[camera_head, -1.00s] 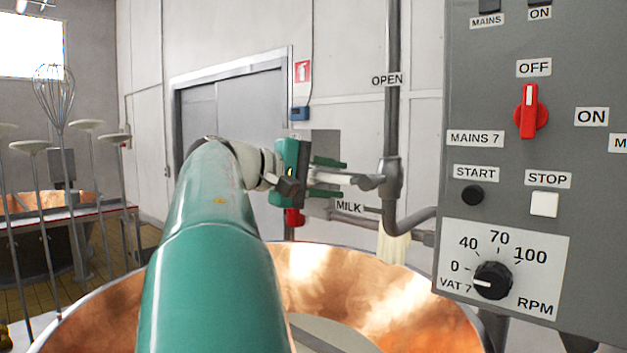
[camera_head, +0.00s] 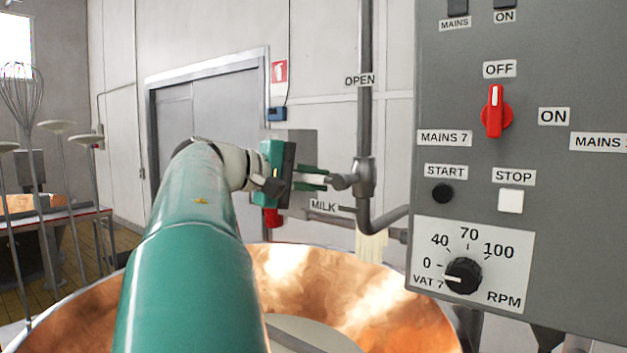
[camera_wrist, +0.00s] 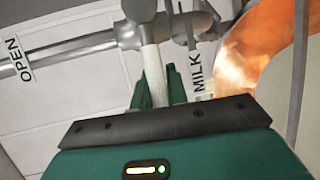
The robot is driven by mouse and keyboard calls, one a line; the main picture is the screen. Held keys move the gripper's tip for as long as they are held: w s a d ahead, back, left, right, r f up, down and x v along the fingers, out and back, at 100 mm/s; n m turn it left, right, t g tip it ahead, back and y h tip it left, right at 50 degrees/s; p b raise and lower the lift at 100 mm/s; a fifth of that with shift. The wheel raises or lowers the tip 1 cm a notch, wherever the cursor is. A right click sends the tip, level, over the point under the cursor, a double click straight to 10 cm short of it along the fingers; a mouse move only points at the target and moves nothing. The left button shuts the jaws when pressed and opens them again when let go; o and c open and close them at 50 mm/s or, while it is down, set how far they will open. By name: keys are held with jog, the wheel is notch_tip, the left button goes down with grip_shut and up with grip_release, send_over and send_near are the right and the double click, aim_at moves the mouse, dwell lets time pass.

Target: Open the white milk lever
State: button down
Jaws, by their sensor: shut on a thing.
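The white milk lever (camera_wrist: 152,72) juts from a grey valve on the pipe, roughly square to the pipe in the wrist view. My gripper (camera_wrist: 159,88) is shut on it, with green fingers on both sides of the handle. In the head view my gripper (camera_head: 313,179) is left of the valve (camera_head: 363,178), at about its height. The lever looks foreshortened there and the fingers partly hide it. The OPEN label (camera_head: 360,80) is on the upright pipe above the valve. The MILK label (camera_head: 324,205) is just below the gripper.
A copper vat (camera_head: 400,280) lies below my arm. A grey control panel (camera_head: 560,200) with a red switch and an RPM knob (camera_head: 463,275) stands close at the right. A grey door (camera_head: 215,120) is behind the arm. Whisk and ladle-like tools (camera_head: 58,128) stand at the left.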

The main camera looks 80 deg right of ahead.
jog(key=shift+r, duration=0.1)
jog(key=shift+s+a+r+m+t+h, duration=0.45)
jog(key=shift+s+r+m+t, duration=0.85)
jog(key=shift+m, duration=0.7)
jog(key=shift+s+a+r+m+t+h, duration=0.4)
jog(key=shift+s+r+m+t, duration=0.5)
jog(key=shift+m+t, duration=0.9)
jog(key=shift+s+a+r+m+t+h, duration=0.4)
jog(key=shift+s+r+m+t, duration=0.7)
jog(key=shift+m, duration=1.1)
jog(key=shift+w+r, duration=0.2)
jog(key=c, duration=1.4)
grip_release()
jog(key=shift+s, duration=0.1)
jog(key=shift+a, duration=0.15)
